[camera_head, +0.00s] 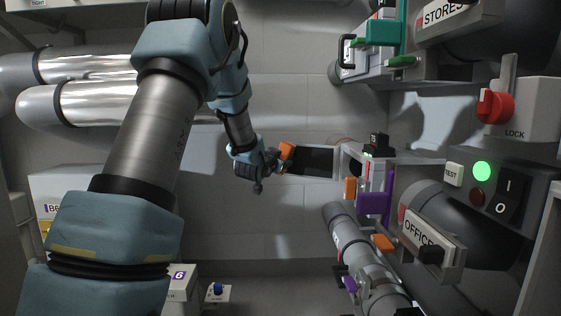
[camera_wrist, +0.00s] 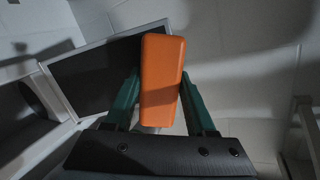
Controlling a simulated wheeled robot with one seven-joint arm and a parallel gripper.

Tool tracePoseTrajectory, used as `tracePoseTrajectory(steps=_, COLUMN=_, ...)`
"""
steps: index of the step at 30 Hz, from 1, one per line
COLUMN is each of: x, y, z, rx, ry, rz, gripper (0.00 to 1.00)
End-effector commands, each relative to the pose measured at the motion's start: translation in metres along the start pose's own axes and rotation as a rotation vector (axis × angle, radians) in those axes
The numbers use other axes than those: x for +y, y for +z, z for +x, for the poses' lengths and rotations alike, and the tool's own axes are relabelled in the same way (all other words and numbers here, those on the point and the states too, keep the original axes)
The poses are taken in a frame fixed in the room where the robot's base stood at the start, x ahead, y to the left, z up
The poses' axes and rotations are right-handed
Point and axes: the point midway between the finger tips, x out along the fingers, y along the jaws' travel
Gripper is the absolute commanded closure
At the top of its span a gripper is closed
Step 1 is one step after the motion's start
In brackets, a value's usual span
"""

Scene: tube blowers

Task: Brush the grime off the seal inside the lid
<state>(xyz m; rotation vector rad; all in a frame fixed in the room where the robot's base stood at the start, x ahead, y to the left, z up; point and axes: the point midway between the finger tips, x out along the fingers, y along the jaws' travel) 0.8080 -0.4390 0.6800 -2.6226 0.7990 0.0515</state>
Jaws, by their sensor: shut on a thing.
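My gripper (camera_head: 279,163) is at the outer left end of an open lid (camera_head: 312,162), a dark panel with a pale frame. In the wrist view, its green fingers (camera_wrist: 160,82) are shut on an orange block (camera_wrist: 162,65) that overlaps the lid's right edge. I cannot tell whether the block is fixed to the lid. The orange block also shows in the head view (camera_head: 287,150). The lid (camera_wrist: 100,68) fills the upper left of the wrist view. I cannot make out a brush, and grime on the seal cannot be told apart from the dark surface.
A dark round opening (camera_wrist: 18,112) lies left of the lid in the wrist view. In the head view, a purple bracket (camera_head: 375,203) and a grey tube (camera_head: 350,238) stand below right of the lid. A control box with a green light (camera_head: 481,171) is at the right.

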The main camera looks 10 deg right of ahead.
Motion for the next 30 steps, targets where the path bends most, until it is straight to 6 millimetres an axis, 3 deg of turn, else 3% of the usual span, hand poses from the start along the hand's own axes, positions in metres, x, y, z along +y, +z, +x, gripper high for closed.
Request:
tracePoseTrajectory(steps=8, x=0.001, y=-0.001, z=0.004, rx=0.001, ry=0.000, rz=0.000, gripper=0.96)
tracePoseTrajectory(steps=21, x=0.033, y=-0.012, z=0.000, rx=0.002, ry=0.001, rz=0.001, gripper=0.96)
tracePoseTrajectory(steps=30, x=0.037, y=-0.015, z=0.002, rx=0.001, ry=-0.001, rz=0.000, gripper=0.96)
